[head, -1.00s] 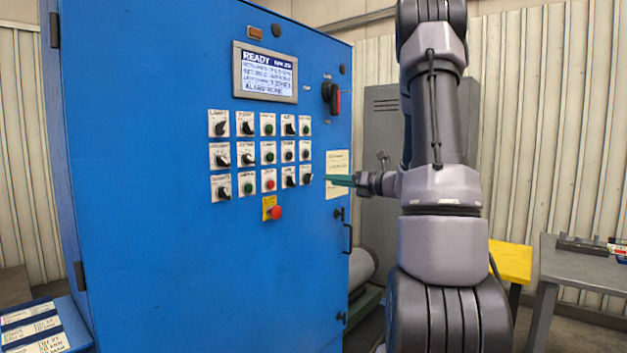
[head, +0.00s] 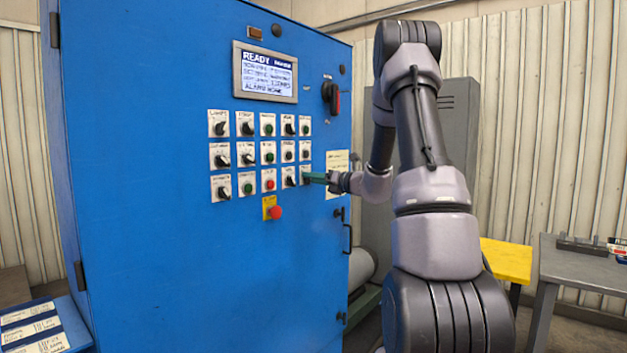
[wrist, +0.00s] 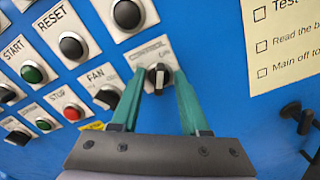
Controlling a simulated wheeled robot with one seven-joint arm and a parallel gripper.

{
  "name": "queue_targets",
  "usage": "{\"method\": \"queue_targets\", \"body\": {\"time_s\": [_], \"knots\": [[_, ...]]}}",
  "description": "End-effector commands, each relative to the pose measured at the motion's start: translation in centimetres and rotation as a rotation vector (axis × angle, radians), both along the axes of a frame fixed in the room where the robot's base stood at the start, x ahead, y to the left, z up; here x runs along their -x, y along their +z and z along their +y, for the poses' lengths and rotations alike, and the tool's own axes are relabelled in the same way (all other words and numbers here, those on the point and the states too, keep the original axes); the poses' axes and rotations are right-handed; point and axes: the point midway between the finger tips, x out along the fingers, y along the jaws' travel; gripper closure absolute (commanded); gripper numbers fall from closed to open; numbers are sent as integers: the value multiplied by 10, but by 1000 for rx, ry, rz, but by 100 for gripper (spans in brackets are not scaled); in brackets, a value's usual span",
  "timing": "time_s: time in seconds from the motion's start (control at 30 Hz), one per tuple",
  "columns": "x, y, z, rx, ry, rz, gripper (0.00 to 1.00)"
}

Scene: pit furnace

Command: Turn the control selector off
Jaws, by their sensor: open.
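The control selector (wrist: 157,78) is a black knob on a white plate, with a label that appears to read CONTROL. In the wrist view its raised grip looks roughly upright. In the head view its plate (head: 305,169) is at the bottom right of the button grid, partly hidden by my gripper. My gripper (wrist: 160,82) has two green fingers, open, one on each side of the knob. I see gaps beside the knob, so the fingers do not appear to be closed on it. The gripper also shows in the head view (head: 308,178).
The blue cabinet (head: 150,250) carries several knobs and buttons, a red emergency button (head: 275,212), a display (head: 265,72) reading READY and a red-black switch (head: 331,97). A FAN knob (wrist: 102,97) sits close left of the gripper. A notice (wrist: 285,45) is to the right.

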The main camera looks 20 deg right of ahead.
Motion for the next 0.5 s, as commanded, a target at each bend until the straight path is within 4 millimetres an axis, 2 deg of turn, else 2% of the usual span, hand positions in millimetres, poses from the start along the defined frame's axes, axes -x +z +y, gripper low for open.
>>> {"method": "queue_targets", "body": {"time_s": [0.17,0.2,0.3,0.5], "knots": [[0,0,0,0,0,0,55],[0,0,0,0,0,0,63],[0,0,0,0,1,1,100],[0,0,0,2,0,0,100]]}}
